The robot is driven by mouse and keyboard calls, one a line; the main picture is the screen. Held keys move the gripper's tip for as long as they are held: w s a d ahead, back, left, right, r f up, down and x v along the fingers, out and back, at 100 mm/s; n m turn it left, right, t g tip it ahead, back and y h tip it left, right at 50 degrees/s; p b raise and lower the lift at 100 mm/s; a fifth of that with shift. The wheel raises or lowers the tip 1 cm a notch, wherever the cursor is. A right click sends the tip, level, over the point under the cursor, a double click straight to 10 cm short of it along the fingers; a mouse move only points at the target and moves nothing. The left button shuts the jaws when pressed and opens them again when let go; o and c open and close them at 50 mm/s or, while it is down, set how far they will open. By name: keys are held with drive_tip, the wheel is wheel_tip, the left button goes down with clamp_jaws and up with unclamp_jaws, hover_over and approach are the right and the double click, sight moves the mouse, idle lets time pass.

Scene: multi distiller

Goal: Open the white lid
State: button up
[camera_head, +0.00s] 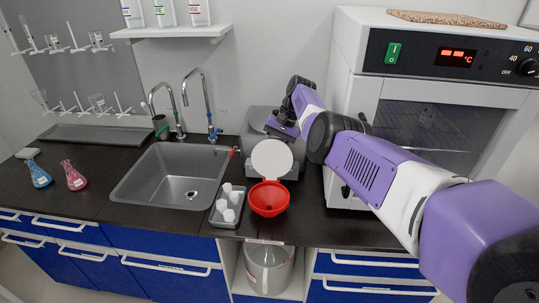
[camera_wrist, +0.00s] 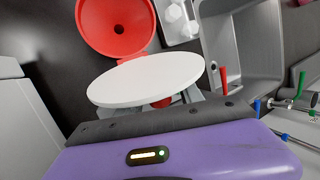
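The white lid (camera_head: 272,157) is a round disc standing raised at the back of a red funnel (camera_head: 268,199), with the funnel's bowl uncovered. In the wrist view the lid (camera_wrist: 144,79) appears nearly edge-on, and the open red funnel (camera_wrist: 117,28) lies beyond it. My gripper (camera_head: 283,126) is just behind and above the lid, close to its rear face. In the wrist view the lid and the purple gripper body hide most of the fingers, so I cannot tell their opening or whether they touch the lid.
A grey device (camera_head: 258,122) stands behind the lid. A tray with white pieces (camera_head: 217,214) sits left of the funnel, near the sink (camera_head: 150,190). An oven (camera_head: 440,95) stands at right, close to my arm. Two flasks (camera_head: 74,177) are far left.

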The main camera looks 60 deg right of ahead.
drive_tip(key=b+v, duration=0.1)
drive_tip(key=v, duration=0.7)
idle(0.5)
